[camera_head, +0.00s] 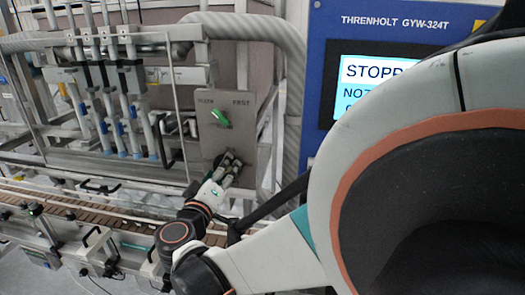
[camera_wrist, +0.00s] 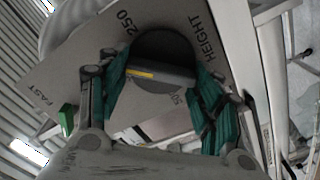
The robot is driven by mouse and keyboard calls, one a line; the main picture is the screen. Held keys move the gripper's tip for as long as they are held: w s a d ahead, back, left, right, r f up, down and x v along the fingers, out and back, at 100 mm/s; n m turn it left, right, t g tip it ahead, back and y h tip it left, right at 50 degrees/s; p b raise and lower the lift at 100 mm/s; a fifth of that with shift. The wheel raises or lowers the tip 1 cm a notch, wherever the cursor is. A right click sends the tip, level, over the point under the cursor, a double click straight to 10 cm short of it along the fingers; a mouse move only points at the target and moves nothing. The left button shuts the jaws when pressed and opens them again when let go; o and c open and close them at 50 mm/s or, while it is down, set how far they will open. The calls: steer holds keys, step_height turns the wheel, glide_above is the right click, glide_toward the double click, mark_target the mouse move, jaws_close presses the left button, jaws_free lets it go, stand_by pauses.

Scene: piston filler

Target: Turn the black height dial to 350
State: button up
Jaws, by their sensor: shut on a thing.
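The black height dial (camera_wrist: 172,48) is on a grey panel (camera_wrist: 80,75) in the wrist view, with its raised bar between my gripper's (camera_wrist: 158,72) two green-padded fingers. The gripper is shut on the dial. A yellow mark (camera_wrist: 140,73) shows toward the left end of the bar. The printed 250 lies up and left of the dial, the word HEIGHT at its right. Below it a number ending in 50 is partly hidden. In the head view my gripper (camera_head: 228,168) is at the panel's lower part and mostly hides the dial.
A green knob (camera_head: 220,117) sits above on the same panel, by SLOW and FAST labels. A blue-framed screen (camera_head: 365,82) at right reads "STOPP", partly covered by my arm. Filler nozzles (camera_head: 105,95) and a conveyor (camera_head: 60,205) are at left.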

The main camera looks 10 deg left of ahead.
steer(key=n+b, duration=0.1)
steer(key=n, duration=0.5)
steer(key=shift+a+f, duration=0.1)
steer(key=shift+f, duration=0.05)
steer(key=shift+n, duration=0.4)
steer(key=o, duration=1.1)
steer(key=shift+c, duration=0.2)
